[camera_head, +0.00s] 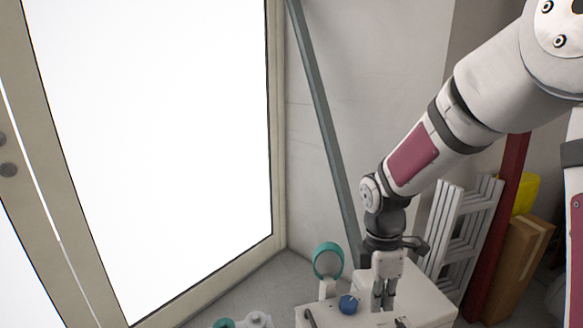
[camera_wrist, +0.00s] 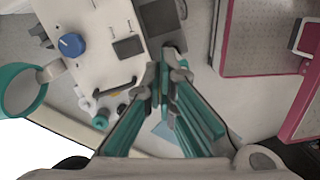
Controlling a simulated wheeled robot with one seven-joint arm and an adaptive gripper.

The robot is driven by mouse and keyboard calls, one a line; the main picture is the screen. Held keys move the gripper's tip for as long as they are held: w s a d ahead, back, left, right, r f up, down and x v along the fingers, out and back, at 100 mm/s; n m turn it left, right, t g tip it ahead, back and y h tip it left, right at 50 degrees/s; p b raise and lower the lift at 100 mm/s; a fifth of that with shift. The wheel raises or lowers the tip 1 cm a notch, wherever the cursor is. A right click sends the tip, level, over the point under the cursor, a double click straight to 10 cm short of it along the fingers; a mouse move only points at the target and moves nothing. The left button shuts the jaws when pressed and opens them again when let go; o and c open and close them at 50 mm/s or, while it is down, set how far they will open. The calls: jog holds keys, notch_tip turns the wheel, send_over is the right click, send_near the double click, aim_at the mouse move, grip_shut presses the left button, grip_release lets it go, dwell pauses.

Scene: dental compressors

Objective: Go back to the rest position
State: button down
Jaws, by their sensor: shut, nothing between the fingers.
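My gripper (camera_head: 384,297) points down over the white compressor unit (camera_head: 425,302) at the bottom of the head view. In the wrist view my gripper (camera_wrist: 166,72) is shut and empty, its grey fingertips together and its teal finger pads visible. The compressor's white top (camera_wrist: 100,22) lies beneath the fingers. The fingertips are close to the top; I cannot tell whether they touch it. A blue knob (camera_head: 348,304) sits on the unit, left of my gripper; it also shows in the wrist view (camera_wrist: 71,44).
A teal ring (camera_head: 328,261) stands at the unit's left. Behind are a white rack (camera_head: 462,230), a red post (camera_head: 497,240) and a brown box (camera_head: 517,265). A slanted grey-green bar (camera_head: 325,125) leans by the wall. A bright glazed door (camera_head: 150,150) fills the left.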

jog(key=s+d+r+m, duration=0.2)
jog(key=s+r+m, duration=0.8)
jog(key=s+r, duration=0.35)
jog(key=s+a+r+m+t, duration=0.1)
jog(key=s+r+m+t, duration=0.1)
jog(key=s+m, duration=0.95)
notch_tip(320, 180, up, 21)
jog(key=s+n+t+y+p, duration=0.1)
jog(key=s+n+t+p, duration=0.1)
jog(key=p, duration=1.7)
jog(key=shift+s+a+n+t, duration=0.35)
jog(key=shift+n+t, duration=0.25)
jog(key=shift+n, duration=0.35)
jog(key=shift+w+f, duration=0.1)
